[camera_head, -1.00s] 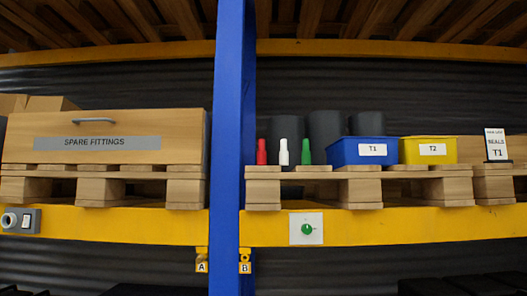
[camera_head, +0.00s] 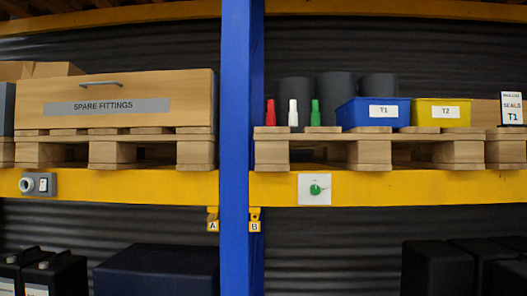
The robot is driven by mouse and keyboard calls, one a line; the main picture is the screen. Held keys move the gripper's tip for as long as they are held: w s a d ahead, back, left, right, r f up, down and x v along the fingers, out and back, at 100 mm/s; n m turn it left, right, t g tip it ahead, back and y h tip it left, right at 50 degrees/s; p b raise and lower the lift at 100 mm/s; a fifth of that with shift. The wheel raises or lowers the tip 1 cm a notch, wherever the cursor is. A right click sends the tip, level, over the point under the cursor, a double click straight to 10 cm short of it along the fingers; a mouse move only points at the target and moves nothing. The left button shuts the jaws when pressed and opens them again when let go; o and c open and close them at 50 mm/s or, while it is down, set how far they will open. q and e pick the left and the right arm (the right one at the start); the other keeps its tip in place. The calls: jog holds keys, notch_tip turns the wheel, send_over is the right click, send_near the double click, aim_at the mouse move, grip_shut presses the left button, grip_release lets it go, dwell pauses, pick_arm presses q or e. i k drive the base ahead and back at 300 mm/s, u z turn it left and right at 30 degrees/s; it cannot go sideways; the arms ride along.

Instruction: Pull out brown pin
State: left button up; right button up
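I see no brown pin in the head view. Neither of my grippers is in view. A red (camera_head: 270,113), a white (camera_head: 293,113) and a green (camera_head: 315,113) small tapered piece stand upright in a row on the right pallet. A blue bin (camera_head: 350,118) marked T1 and a yellow bin (camera_head: 420,115) marked T2 stand to their right; their insides are hidden.
A wooden SPARE FITTINGS drawer (camera_head: 190,98) with a handle sits left of the blue post (camera_head: 234,150). The yellow beam (camera_head: 120,184) carries a grey switch box (camera_head: 40,184) and a green knob (camera_head: 315,189). Tags A (camera_head: 213,226) and B (camera_head: 255,227) hang below. Dark boxes (camera_head: 160,272) stand lower.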

aim_at(211, 218)
jog(key=k, duration=0.65)
jog(key=z, duration=0.7)
jog(key=i, duration=2.55)
jog(key=u, duration=0.9)
jog(key=i, duration=0.2)
jog(key=u, duration=0.25)
